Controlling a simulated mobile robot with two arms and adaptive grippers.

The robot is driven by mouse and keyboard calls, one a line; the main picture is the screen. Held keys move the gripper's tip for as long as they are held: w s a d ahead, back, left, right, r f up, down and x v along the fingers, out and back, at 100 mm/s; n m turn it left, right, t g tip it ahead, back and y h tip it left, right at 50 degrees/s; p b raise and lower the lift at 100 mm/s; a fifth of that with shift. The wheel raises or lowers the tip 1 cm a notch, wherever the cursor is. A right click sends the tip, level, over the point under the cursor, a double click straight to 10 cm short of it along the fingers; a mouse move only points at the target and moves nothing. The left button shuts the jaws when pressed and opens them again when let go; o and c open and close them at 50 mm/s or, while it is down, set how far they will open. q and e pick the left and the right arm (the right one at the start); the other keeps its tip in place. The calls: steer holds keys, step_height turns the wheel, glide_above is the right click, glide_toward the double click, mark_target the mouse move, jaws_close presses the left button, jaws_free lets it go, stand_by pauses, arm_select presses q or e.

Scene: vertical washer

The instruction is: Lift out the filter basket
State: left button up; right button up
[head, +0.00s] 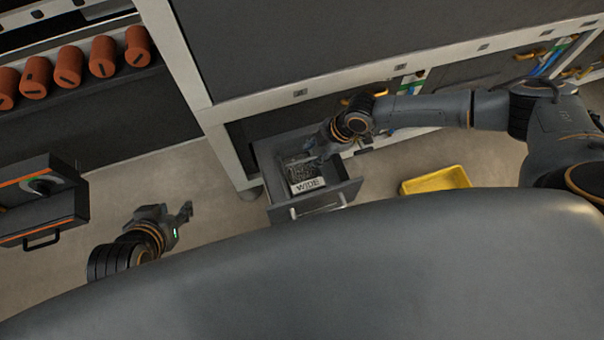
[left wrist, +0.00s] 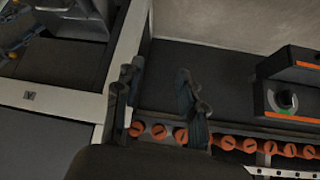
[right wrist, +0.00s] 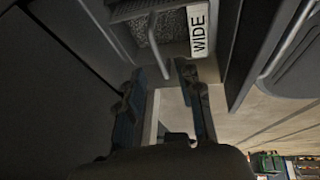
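The filter basket (head: 300,172) looks like a grey mesh-filled box with a white "WIDE" label. It sits inside a pulled-out grey drawer (head: 352,188) with a bar handle, below the machine. It also shows at the top of the right wrist view (right wrist: 170,32), label at its right end. My left gripper (head: 182,218) is open and empty (left wrist: 158,85), left of the drawer above the floor.
A yellow tray (head: 436,180) lies on the floor right of the drawer. A dark unit with an orange stripe (head: 40,195) is at far left. Floor between it and the drawer is clear.

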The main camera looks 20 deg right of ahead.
mark_target(305, 160)
steer(key=shift+x, duration=0.9)
steer(key=b+x, duration=0.2)
steer(key=x, duration=0.2)
steer(key=shift+w+f, duration=0.1)
steer(key=shift+f, duration=0.15)
steer(key=shift+f+b, duration=0.2)
steer(key=shift+b, duration=0.1)
arm_select(q)
steer(key=w+d+r+t+h, duration=0.2)
steer(key=w+d+r+t, duration=0.1)
steer(key=w+r+t, duration=0.4)
step_height(305, 160, up, 3)
steer(key=shift+w+d+f, duration=0.2)
steer(key=shift+w+d, duration=0.15)
steer(key=shift+w, duration=0.65)
arm_select(e)
jaws_close()
steer(key=shift+w, duration=0.1)
